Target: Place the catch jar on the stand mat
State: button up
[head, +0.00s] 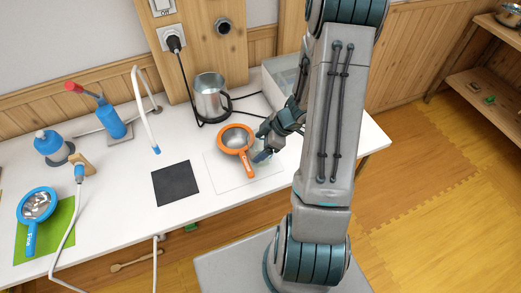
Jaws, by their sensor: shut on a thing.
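My gripper (264,145) is low over the white table, at the right side of an orange-handled metal pan (235,138). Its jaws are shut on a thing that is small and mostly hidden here. It fits the catch jar, but its outline is hard to make out. The pan's handle points down and right, close to my fingers; I cannot tell whether they touch. A square black mat (175,183) lies bare left of the pan. A pale outlined mat (232,181) lies under and before the pan. I cannot tell which is the stand mat.
A metal jug (210,97) with a cable stands behind the pan. A blue pan (38,206) sits on a green mat (63,217) at the left. White hoses and blue bottles (48,146) stand behind it.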

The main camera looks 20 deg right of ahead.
aim_at(261, 149)
jog(key=shift+f, duration=1.4)
jog(key=shift+f, duration=0.1)
jog(key=o, duration=1.1)
jog(key=shift+c, duration=0.2)
